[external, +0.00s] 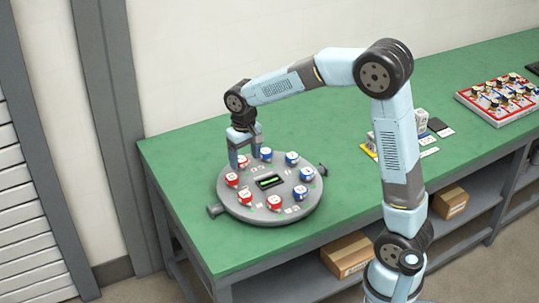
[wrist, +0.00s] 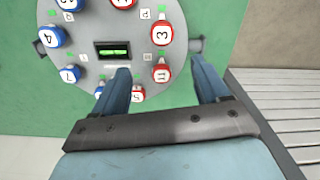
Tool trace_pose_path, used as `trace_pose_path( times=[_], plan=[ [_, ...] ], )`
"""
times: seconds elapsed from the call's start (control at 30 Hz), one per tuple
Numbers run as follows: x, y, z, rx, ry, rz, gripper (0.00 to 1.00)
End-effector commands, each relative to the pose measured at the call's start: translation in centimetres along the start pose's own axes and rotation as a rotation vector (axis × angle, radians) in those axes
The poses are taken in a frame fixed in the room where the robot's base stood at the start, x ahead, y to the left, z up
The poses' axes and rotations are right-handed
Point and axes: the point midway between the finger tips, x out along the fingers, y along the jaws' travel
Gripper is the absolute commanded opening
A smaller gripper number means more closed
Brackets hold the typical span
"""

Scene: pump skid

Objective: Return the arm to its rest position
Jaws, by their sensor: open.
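My arm reaches from the right over the green bench in the external view. My gripper (external: 246,160) points down above the far-left part of a round grey plate (external: 235,207). The plate bears several red and blue numbered caps in a ring around a small dark display. A red cap marked 11 (wrist: 161,75) shows between the fingertips. Another red cap (wrist: 137,96) is partly hidden by the left finger. I cannot tell whether the fingers touch any cap.
The green bench (external: 185,165) is clear left of the plate. A white-and-red tray (external: 485,108) with several small items stands at the right. Small boxes and cards (external: 430,152) lie behind my arm. Cardboard boxes (external: 345,252) sit on the lower shelf. A wall rises behind.

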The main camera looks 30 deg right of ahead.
Motion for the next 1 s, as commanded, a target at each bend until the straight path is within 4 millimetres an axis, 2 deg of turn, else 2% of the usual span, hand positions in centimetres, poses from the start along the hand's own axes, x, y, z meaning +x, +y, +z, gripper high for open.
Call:
trace_pose_path(
  times=[0.17,0.5,0.7,1.0],
  plan=[
    [-2.8,3.0,1.9,0.021,0.049,-0.007,0.74],
    [-8.4,10.0,8.6,0.070,0.176,-0.012,0.74],
    [-10.5,13.2,13.2,0.098,0.253,-0.007,0.74],
    [-12.0,16.9,20.4,0.139,0.364,0.012,0.74]
  ],
)
